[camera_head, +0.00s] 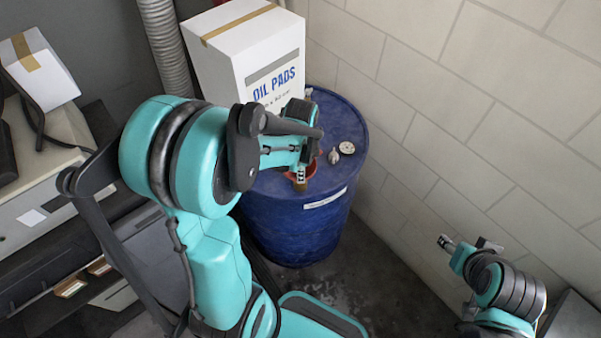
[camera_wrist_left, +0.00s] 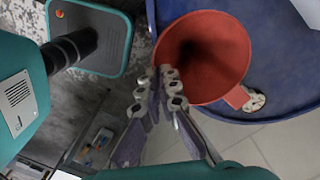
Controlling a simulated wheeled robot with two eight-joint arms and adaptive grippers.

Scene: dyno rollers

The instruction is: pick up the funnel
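The red funnel (camera_wrist_left: 205,50) shows large in the left wrist view, its wide mouth facing the camera and a small tab at its lower right. In the head view only a small red part of the funnel (camera_head: 311,170) shows over the blue drum's top; my left arm hides the rest. My left gripper (camera_wrist_left: 166,74) has its fingertips close together at the funnel's near rim and appears shut on that rim. Whether the funnel touches the drum cannot be told. My right gripper (camera_head: 446,243) is at the lower right, far from the funnel; its finger opening is unclear.
The blue drum (camera_head: 283,222) carries a white oil pads box (camera_head: 240,62) at the back. A grey fitting (camera_head: 333,156) and a pale round cap (camera_head: 347,148) lie on its top. A block wall (camera_head: 460,130) stands close on the right; cabinets are on the left.

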